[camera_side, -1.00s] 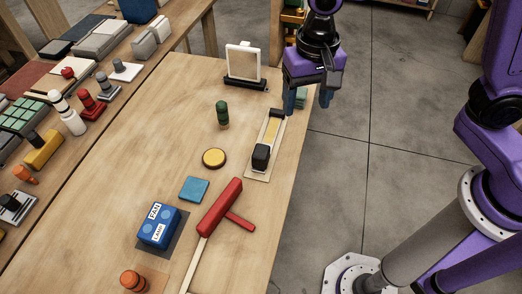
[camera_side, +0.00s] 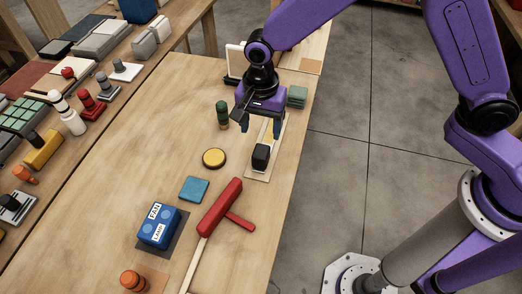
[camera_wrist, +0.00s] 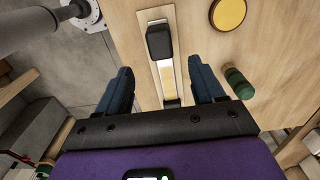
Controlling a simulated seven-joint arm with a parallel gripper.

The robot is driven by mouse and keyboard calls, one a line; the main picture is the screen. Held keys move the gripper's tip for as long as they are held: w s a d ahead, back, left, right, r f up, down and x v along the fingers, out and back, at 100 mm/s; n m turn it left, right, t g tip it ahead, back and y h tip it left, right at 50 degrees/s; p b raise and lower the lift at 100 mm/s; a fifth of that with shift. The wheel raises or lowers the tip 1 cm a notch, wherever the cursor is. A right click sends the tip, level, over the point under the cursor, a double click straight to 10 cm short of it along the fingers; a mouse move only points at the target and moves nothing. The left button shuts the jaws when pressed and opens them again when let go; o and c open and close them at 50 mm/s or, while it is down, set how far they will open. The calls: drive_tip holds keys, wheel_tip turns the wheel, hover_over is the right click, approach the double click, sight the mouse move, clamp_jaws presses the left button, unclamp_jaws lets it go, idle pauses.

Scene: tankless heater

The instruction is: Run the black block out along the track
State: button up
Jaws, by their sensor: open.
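The black block (camera_side: 261,157) sits at the near end of a pale track (camera_side: 258,176) on the table, close to its right edge. My gripper (camera_side: 261,127) is open and empty, above the track on the far side of the block. In the wrist view the black block (camera_wrist: 159,41) lies ahead of my open fingers (camera_wrist: 164,85), roughly between their lines and not touched. My gripper hides the far part of the track in the side view.
A green peg (camera_side: 222,114) stands just left of my gripper. A yellow disc (camera_side: 214,158), a blue square (camera_side: 194,189), a red T-shaped piece (camera_side: 221,208) and a blue labelled box (camera_side: 158,228) lie nearer. A green block (camera_side: 297,97) sits at the right edge.

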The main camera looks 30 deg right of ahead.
sight(261, 151)
wheel_tip(261, 151, down, 10)
drive_tip(key=shift+f, duration=0.1)
idle(0.4)
